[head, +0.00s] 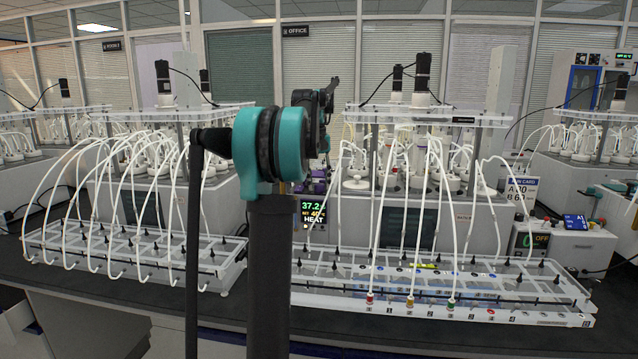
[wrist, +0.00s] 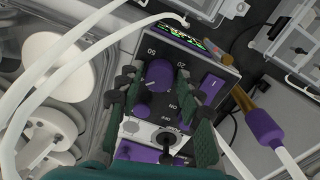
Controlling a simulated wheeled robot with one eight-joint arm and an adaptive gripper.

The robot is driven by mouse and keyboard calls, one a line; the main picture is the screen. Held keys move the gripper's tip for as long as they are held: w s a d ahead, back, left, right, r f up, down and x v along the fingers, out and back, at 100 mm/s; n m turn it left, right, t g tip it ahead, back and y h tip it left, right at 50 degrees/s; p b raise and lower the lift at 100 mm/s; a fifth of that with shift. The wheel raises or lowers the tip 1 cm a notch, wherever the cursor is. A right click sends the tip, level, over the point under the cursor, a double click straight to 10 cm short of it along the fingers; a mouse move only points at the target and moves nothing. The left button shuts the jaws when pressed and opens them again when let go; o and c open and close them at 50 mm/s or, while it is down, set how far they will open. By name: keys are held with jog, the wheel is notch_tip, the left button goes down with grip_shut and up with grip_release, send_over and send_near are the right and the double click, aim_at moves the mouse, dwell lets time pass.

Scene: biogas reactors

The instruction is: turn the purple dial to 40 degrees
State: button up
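The purple dial (wrist: 160,74) is on the dark face of a small control box (wrist: 196,66) in the wrist view, with the marks 50 and 20 on either side. My gripper (wrist: 156,82) has its two green-padded fingers spread, one on each side of the dial. A narrow gap shows on the right; contact on the left is unclear. In the head view the box's lit display (head: 313,222) reads 37.2, with a smaller line that looks like 40, and HEAT.
A purple-capped probe (wrist: 263,128) is at the right. White tubes cross the upper left. Racks of tubing (head: 430,290) fill the bench in the head view.

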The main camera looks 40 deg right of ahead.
aim_at(317, 184)
jog(key=shift+o, duration=1)
jog(key=shift+r, duration=0.1)
notch_tip(317, 184, up, 12)
jog(key=shift+w+a, duration=0.2)
jog(key=shift+a, duration=0.05)
